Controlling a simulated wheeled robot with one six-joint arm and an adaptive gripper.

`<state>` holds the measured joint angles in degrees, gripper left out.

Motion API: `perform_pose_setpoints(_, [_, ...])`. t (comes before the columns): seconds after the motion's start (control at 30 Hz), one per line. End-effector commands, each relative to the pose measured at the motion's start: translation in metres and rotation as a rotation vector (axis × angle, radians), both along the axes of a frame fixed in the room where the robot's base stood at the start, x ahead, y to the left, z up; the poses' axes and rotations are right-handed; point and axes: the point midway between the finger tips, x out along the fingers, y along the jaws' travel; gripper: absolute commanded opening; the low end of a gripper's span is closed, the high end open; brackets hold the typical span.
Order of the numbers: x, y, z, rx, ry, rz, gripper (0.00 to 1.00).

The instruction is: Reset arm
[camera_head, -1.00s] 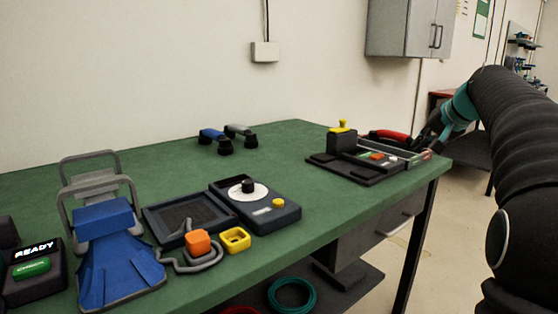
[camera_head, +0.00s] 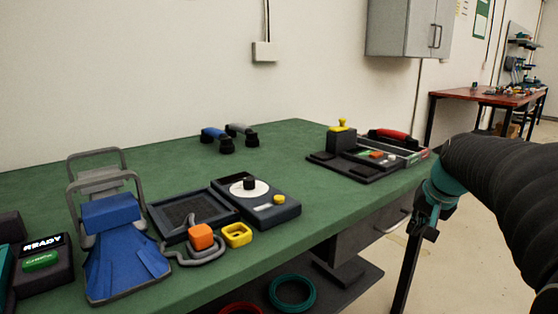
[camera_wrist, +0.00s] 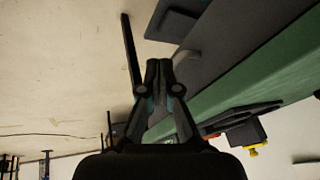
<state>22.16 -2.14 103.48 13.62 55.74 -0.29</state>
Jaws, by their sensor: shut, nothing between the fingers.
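My gripper (camera_wrist: 158,66) shows in the wrist view with its fingertips together and nothing between them. In the head view my arm comes in from the right, and its teal wrist (camera_head: 440,186) bends downward beside the right end of the green table (camera_head: 290,150). The gripper end hangs off the table's right edge, over the floor, apart from everything on the table. The wrist view shows the green table edge (camera_wrist: 235,95) running diagonally at the right.
On the table are a black tray with a yellow-knobbed block (camera_head: 342,137), a red-handled handset (camera_head: 392,134), a dial unit (camera_head: 256,203), an orange cube (camera_head: 201,236), a blue stand (camera_head: 120,250) and a READY box (camera_head: 42,268). Open floor lies right of the table.

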Motion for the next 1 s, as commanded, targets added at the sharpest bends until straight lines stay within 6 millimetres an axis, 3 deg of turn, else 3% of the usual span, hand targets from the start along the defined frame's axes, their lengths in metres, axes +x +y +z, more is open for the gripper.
perform_pose_setpoints(0.03, [-0.023,0.016,-0.008,-0.022,0.017,0.026,0.00])
perform_pose_setpoints(0.3, [-0.127,0.076,-0.053,-0.132,0.079,0.168,0.00])
perform_pose_setpoints(0.6, [-0.220,0.121,-0.091,-0.223,0.062,0.327,0.00])
perform_pose_setpoints(0.73, [-0.237,0.135,-0.088,-0.237,0.014,0.372,0.00])
perform_pose_setpoints(0.83, [-0.240,0.142,-0.078,-0.247,-0.030,0.395,0.00])
perform_pose_setpoints(1.0, [-0.240,0.142,-0.078,-0.247,-0.033,0.397,0.00])
